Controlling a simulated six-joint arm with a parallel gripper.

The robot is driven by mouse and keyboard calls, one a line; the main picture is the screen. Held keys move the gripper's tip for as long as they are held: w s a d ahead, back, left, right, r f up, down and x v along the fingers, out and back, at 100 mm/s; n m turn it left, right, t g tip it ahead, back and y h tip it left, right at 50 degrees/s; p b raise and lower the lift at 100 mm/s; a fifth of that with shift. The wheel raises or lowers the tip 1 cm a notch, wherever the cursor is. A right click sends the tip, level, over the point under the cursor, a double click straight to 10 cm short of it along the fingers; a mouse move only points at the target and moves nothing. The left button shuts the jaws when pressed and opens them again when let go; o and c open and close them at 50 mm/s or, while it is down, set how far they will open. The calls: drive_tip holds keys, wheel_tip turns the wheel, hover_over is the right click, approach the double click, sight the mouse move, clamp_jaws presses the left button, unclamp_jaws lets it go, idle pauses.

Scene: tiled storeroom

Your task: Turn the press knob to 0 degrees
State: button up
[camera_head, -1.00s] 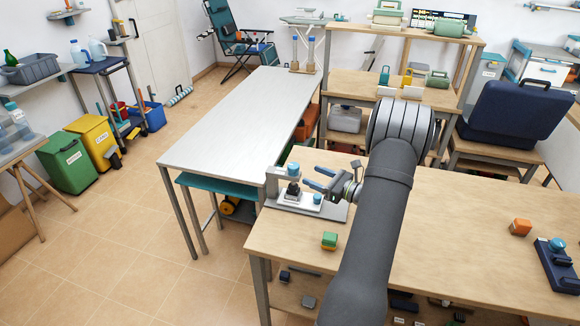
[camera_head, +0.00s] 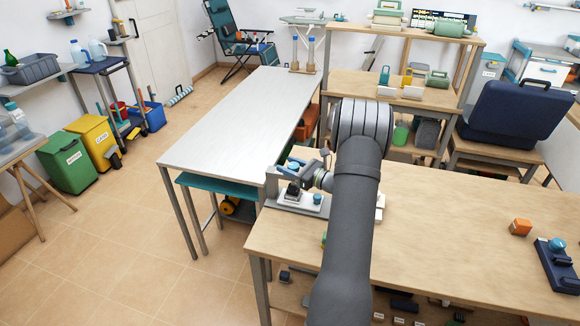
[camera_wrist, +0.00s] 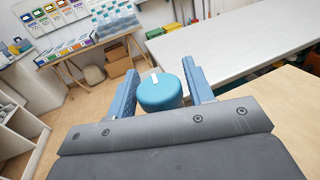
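The press (camera_head: 300,203) is a grey device with a white base plate at the left end of the wooden table. Its teal knob (camera_head: 293,165) is at the top, partly hidden by my gripper in the head view. In the wrist view the knob (camera_wrist: 161,92) is a round teal cap with a white mark on its top, pointing toward the far side. My gripper (camera_wrist: 162,88) has its two blue fingers on either side of the knob. The fingers look apart from it, with a narrow gap at each side. In the head view my gripper (camera_head: 308,170) is beside the press top.
A second teal-knobbed device (camera_head: 558,255) on a dark base and an orange block (camera_head: 521,227) lie at the table's right. A green block (camera_head: 324,240) is mostly hidden behind my arm. A white table (camera_head: 240,110) stands behind the press.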

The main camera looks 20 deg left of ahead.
drive_tip(key=c, duration=0.6)
drive_tip(key=shift+c, duration=0.2)
drive_tip(key=shift+g, duration=0.3)
drive_tip(key=n+g, duration=0.1)
drive_tip(key=g, duration=0.1)
drive_tip(key=n+g, duration=0.3)
drive_tip(key=g, duration=0.1)
drive_tip(key=shift+s+n+g+y, duration=0.25)
drive_tip(key=shift+n+g+y, duration=0.05)
drive_tip(key=shift+n+g, duration=0.1)
drive_tip(key=shift+s+n+g+h, duration=0.15)
drive_tip(key=shift+n+g+h, duration=0.35)
drive_tip(key=shift+n+g, duration=0.9)
drive_tip(key=shift+s+n+g+h, duration=0.15)
drive_tip(key=shift+n+g+h, duration=0.5)
drive_tip(key=shift+g, duration=1.25)
drive_tip(key=shift+n, duration=0.25)
drive_tip(key=o, duration=1)
